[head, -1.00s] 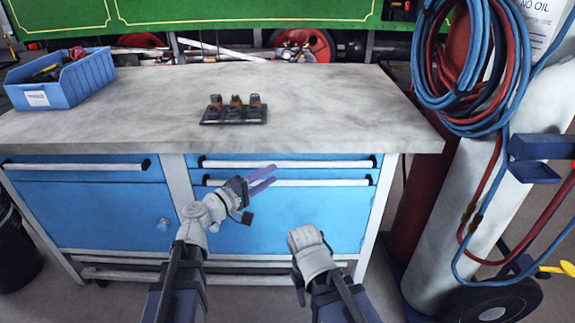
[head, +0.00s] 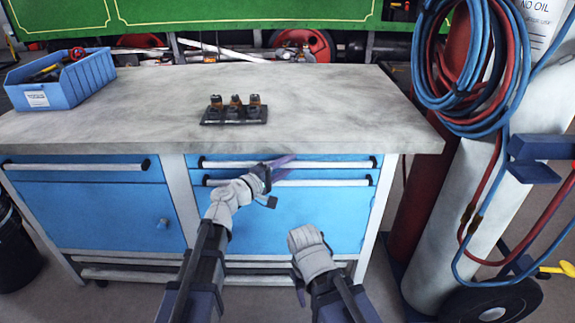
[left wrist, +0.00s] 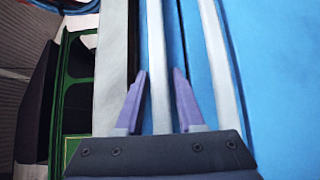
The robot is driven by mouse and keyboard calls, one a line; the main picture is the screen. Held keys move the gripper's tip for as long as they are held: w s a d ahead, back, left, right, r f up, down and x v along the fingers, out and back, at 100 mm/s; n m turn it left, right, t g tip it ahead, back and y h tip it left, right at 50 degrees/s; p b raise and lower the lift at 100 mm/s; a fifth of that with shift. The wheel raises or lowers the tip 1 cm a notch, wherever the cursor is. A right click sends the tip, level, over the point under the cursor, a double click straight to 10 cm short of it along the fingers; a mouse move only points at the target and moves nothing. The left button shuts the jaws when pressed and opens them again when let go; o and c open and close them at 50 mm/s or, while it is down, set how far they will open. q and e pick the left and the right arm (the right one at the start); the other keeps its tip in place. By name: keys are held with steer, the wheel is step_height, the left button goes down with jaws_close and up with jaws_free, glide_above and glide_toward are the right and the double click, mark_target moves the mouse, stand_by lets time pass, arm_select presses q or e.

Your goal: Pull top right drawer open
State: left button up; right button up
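The top right drawer of the blue bench has a long pale handle (head: 340,163) just under the worktop and looks closed. A second drawer with its own handle (head: 330,183) is right below it. My left gripper (head: 284,166) is at the top handle, near its middle. In the left wrist view, its purple fingers (left wrist: 160,98) are open, one to each side of the top handle (left wrist: 156,40). I cannot tell how deep they reach past the bar. The lower handle (left wrist: 220,60) is outside the fingers. My right arm ends low in front of the bench; its fingers are hidden.
A gas cylinder (head: 470,220) with hoses stands right of the bench. The floor between them is narrow.

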arm_select(q)
steer(key=shift+c, duration=0.4)
jaws_close()
stand_by(0.9)
